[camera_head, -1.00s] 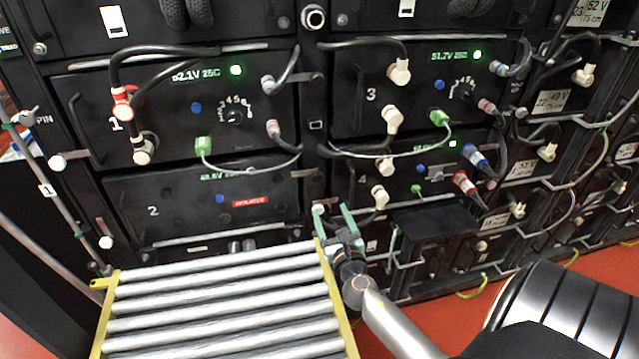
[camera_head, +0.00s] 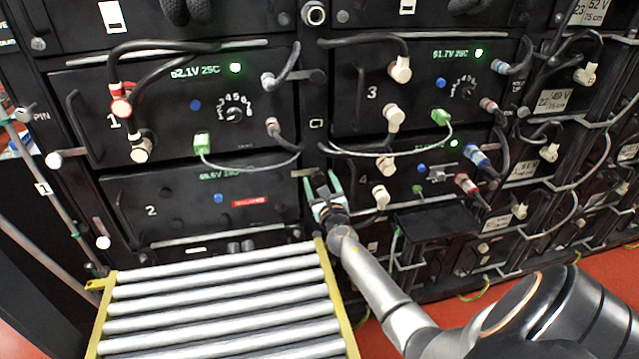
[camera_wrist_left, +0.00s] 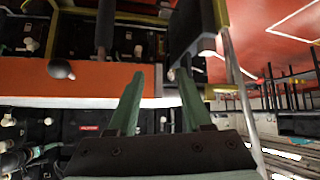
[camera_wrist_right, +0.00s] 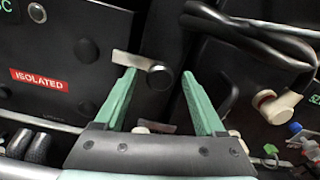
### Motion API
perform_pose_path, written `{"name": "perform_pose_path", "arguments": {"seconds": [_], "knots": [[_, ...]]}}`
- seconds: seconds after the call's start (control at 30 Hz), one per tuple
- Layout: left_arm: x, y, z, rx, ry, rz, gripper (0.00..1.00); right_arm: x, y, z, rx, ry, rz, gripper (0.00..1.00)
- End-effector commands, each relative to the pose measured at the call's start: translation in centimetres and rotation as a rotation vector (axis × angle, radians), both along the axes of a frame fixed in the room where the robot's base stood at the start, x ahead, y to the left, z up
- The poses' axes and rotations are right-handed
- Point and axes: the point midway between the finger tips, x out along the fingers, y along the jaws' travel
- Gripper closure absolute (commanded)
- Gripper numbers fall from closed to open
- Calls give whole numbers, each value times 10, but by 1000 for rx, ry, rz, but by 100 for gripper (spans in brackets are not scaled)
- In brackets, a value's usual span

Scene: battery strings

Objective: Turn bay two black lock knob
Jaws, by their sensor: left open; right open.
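Bay two is the black panel (camera_head: 165,212) marked 2 at the lower left of the rack in the head view. In the right wrist view, a round black lock knob (camera_wrist_right: 160,77) with a flat silver tab (camera_wrist_right: 128,60) sits at the right edge of that panel. My right gripper (camera_head: 322,182) is open at this edge. In its wrist view the knob appears between the two green fingertips; I cannot tell whether they touch it. The gripper hides the knob in the head view. My left gripper (camera_wrist_left: 160,75) is open and empty, outside the head view.
A roller table (camera_head: 225,300) with yellow side rails stands below bay two. A red ISOLATED label (camera_wrist_right: 40,80) is on the bay's front. Black cables (camera_wrist_right: 260,35) and a cream plug (camera_wrist_right: 278,105) lie right of my right gripper.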

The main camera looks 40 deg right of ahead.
Motion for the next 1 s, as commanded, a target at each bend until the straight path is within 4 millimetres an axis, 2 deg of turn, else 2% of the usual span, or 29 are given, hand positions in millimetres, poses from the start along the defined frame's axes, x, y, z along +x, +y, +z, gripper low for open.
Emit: {"name": "perform_pose_path", "arguments": {"seconds": [0.37,1.0], "knots": [[0,-1,-1,-1,1,-2,50,4,-2,0,1,0,0,29],[0,-1,0,-2,-1,-2,50,3,-2,0,1,0,0,100]]}}
